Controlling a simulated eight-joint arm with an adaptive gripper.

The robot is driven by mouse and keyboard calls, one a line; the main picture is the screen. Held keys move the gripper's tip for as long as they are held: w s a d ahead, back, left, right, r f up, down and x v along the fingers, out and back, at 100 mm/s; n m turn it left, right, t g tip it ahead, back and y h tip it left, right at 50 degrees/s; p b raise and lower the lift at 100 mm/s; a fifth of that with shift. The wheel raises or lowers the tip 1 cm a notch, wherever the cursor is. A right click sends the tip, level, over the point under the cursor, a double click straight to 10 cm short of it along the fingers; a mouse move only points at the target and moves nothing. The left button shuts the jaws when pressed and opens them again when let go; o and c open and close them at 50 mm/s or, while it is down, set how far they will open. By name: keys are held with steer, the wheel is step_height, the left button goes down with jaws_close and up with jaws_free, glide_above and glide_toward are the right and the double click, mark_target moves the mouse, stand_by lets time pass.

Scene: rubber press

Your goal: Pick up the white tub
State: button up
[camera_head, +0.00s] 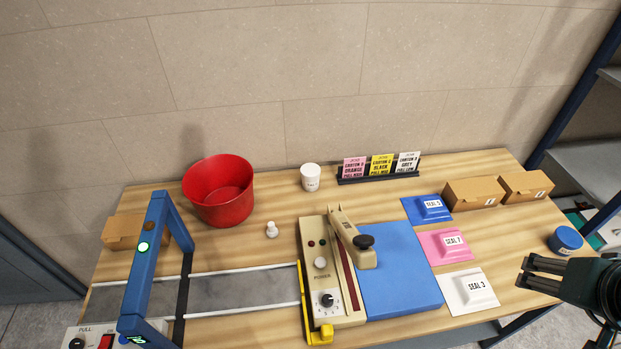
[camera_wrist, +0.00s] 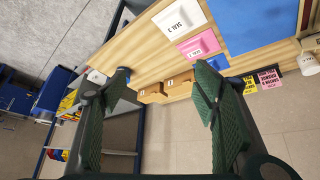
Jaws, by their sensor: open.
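The white tub (camera_head: 311,176) is a small white cup-like container with dark print low on its front. It stands upright at the back of the wooden table, between the red bucket and the card holder. A white rounded thing at the right edge of the wrist view (camera_wrist: 308,64) appears to be the same tub, partly cut off. My gripper (camera_head: 522,273) is open and empty over the table's front right edge, far from the tub. Its two dark green fingers stand wide apart in the wrist view (camera_wrist: 162,70).
A red bucket (camera_head: 217,195) stands left of the tub, the card holder (camera_head: 378,175) right of it. The press (camera_head: 333,270) with its raised lever and a blue mat (camera_head: 398,275) lie in front. A blue tub (camera_head: 566,240) is near my gripper. Cardboard boxes (camera_head: 477,194) stand back right.

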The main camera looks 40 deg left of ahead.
steer(key=w+a+r+n+g+y, duration=0.1)
steer(key=w+a+r+n, duration=0.15)
steer(key=w+a, duration=0.45)
steer(key=w+a+r+n+g, duration=0.1)
steer(key=w+a+n, duration=0.2)
steer(key=w+a, duration=0.45)
steer(key=w+a+f+n+g, duration=0.15)
steer(key=w+a, duration=0.25)
steer(key=a, duration=0.5)
steer(key=w+a+f+n, duration=0.2)
steer(key=w+a+n, duration=0.15)
steer(key=a, duration=0.45)
steer(key=n+g+h, duration=0.1)
steer(key=n+g, duration=0.2)
steer(key=n, duration=0.5)
glide_toward(311, 169)
steer(key=shift+m, duration=0.25)
step_height(311, 169, down, 7)
steer(key=shift+d+r, duration=0.1)
steer(key=shift+r, duration=0.05)
steer(key=shift+s+a+f, duration=0.1)
steer(key=shift+a+f, duration=0.15)
steer(key=shift+a, duration=0.05)
